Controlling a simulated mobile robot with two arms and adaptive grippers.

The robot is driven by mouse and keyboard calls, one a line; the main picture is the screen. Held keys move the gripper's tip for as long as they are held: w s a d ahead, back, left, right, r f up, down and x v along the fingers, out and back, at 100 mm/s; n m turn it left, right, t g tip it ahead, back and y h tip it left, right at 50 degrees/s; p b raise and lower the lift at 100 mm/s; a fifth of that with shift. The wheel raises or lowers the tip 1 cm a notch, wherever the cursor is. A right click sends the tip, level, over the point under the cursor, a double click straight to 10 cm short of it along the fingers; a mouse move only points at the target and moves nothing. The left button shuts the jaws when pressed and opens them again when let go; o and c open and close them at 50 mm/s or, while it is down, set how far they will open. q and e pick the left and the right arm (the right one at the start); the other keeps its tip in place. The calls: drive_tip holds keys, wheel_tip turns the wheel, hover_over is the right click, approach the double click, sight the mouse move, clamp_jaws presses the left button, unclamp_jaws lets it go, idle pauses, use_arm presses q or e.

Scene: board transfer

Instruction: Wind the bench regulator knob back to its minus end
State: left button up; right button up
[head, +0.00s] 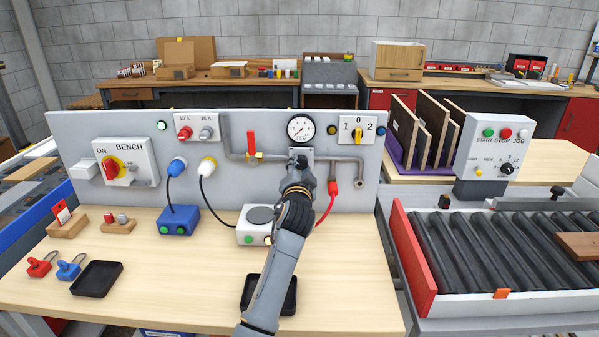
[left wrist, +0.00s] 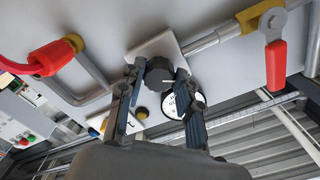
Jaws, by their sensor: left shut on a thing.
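The bench regulator is a dark round knob (left wrist: 160,66) on a pale square plate (left wrist: 140,53), below the round pressure gauge (head: 300,128) on the grey back panel. My left gripper (head: 298,167) reaches up to it from the front and hides most of the knob in the head view. In the left wrist view, the two dark fingers of the gripper (left wrist: 158,78) lie on either side of the knob and are shut on it. A light pointer mark shows on the knob. The plus and minus marks cannot be read. My right gripper is not in view.
A red-handled valve (head: 252,146) on a pipe sits left of the regulator. A red hose connector (head: 333,187) hangs to its right. A white box (head: 253,225) and a black tray (head: 290,296) are near my arm on the bench. The bench's front right is clear.

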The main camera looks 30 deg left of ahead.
use_arm(q)
drive_tip(key=n, duration=0.3)
drive_tip(key=n+b, duration=0.1)
drive_tip(key=n, duration=0.2)
drive_tip(key=shift+d+f, duration=0.15)
drive_tip(key=shift+f, duration=0.05)
drive_tip(key=n, duration=0.5)
drive_tip(key=shift+w+n, duration=0.1)
drive_tip(key=shift+n, duration=0.3)
drive_tip(key=o, duration=1.1)
drive_tip(key=shift+o, duration=0.2)
drive_tip(key=shift+r, duration=0.15)
wheel_tip(320, 180, up, 10)
drive_tip(key=shift+f, duration=0.1)
